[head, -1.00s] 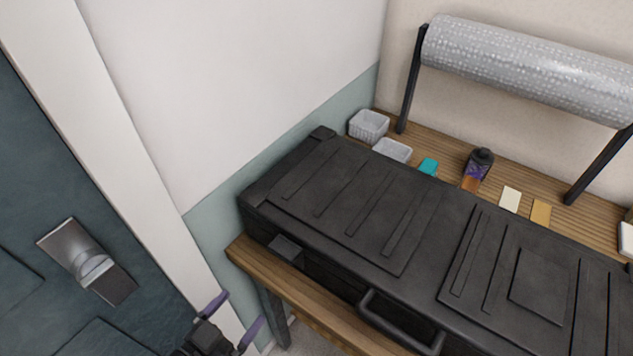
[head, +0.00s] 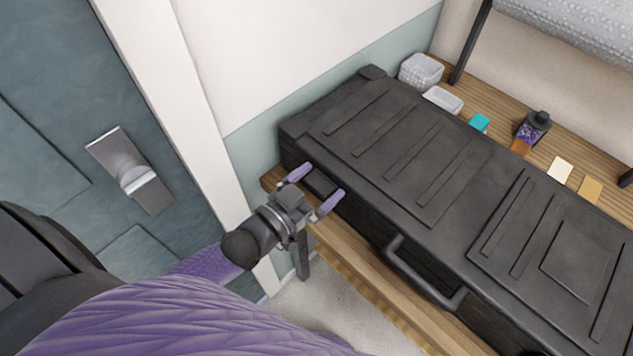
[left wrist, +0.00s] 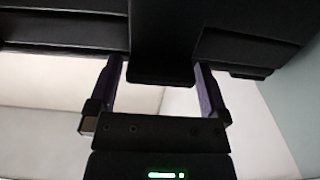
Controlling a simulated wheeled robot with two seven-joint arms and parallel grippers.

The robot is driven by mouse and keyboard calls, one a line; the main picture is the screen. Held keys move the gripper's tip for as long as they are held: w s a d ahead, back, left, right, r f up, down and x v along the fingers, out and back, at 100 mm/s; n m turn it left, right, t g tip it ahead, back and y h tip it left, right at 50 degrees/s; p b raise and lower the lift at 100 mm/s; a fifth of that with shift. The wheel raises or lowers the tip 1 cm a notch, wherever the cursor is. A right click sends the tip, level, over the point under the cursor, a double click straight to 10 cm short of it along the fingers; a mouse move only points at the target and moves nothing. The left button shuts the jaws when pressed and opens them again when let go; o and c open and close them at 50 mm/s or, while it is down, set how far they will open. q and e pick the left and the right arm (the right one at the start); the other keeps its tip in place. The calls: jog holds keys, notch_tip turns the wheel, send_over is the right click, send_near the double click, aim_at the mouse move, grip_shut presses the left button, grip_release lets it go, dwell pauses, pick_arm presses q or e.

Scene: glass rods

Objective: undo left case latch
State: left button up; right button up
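A large black case (head: 400,150) lies closed on a wooden bench. Its left latch (head: 319,183) is a dark tab on the front face, near the left corner. My left gripper (head: 315,188) is open, with its purple fingers on either side of the latch in the head view. In the left wrist view, the latch (left wrist: 161,70) hangs down between the spread fingers of the gripper (left wrist: 160,85). I cannot tell whether the fingers touch it. The right gripper is not in view.
The case handle (head: 425,280) sticks out at the front, right of the latch. The wooden bench (head: 350,265) has a narrow front ledge. A door with a metal handle (head: 137,178) is at the left. White baskets (head: 421,70) and small items stand behind the case.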

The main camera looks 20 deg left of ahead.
aim_at(315, 191)
pick_arm(q)
grip_shut()
jog(key=shift+s+a+f+t+b, duration=0.1)
jog(key=shift+s+f+t+b, duration=0.2)
jog(key=shift+b, duration=0.5)
jog(key=t+b, duration=0.1)
jog(key=b, duration=0.1)
jog(key=s+f+t+h+b, duration=0.1)
jog(key=t+b, duration=0.1)
jog(key=b, duration=0.1)
jog(key=s+f+t+b, duration=0.1)
jog(key=b, duration=0.1)
jog(key=shift+a+h+b, duration=0.4)
jog(key=shift+s+f+t+b, duration=0.1)
jog(key=shift+s+t+b, duration=0.05)
jog(key=shift+t+b, duration=0.55)
jog(key=shift+s+a+h+b, duration=0.15)
jog(key=shift+h+b, duration=0.15)
jog(key=shift+b, duration=0.15)
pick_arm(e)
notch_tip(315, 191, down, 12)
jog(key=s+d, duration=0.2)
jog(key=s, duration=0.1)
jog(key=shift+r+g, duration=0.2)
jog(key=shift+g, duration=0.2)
